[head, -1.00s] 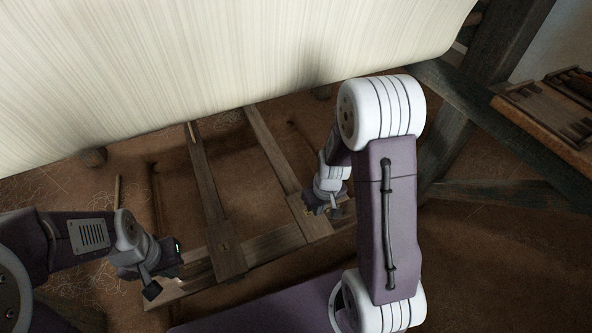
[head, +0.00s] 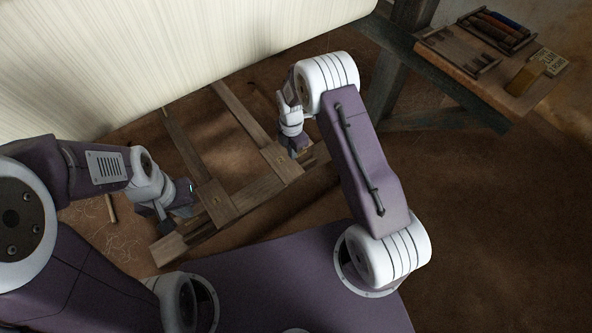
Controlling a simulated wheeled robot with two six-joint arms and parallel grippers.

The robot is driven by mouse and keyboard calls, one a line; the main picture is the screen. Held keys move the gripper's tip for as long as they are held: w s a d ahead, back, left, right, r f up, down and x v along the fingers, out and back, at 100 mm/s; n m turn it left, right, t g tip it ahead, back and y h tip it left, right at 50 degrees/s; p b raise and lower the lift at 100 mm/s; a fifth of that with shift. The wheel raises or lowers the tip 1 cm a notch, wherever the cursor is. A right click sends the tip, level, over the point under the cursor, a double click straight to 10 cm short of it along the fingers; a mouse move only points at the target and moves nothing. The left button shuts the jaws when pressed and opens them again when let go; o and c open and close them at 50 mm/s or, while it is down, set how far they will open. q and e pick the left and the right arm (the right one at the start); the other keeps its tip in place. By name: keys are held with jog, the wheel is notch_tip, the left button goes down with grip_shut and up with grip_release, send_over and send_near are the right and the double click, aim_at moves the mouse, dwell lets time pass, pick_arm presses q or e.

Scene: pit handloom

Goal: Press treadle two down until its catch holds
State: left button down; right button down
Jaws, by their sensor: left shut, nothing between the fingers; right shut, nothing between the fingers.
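Two wooden treadles lie side by side in the pit under the cloth. The left treadle (head: 186,143) ends in a wide pad, and the right treadle (head: 243,112) ends in a similar pad (head: 283,163). I cannot read which is treadle two, and no catch can be made out. Both pads lie over a wooden crossbar (head: 245,213). My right gripper (head: 303,156) is shut and empty, low at the right side of the right pad; contact cannot be told. My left gripper (head: 176,216) is shut and empty, just left of the left pad, partly covering the crossbar.
Pale cloth (head: 150,50) hangs across the upper left and hides the treadles' far ends. A dark loom frame beam (head: 435,75) crosses at upper right, beside a bench (head: 480,65) with a rack of coloured rods and a label. The brown floor at lower right is clear.

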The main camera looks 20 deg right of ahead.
aim_at(293, 176)
jog(key=shift+f, duration=0.15)
notch_tip(293, 176, down, 14)
jog(key=b, duration=0.7)
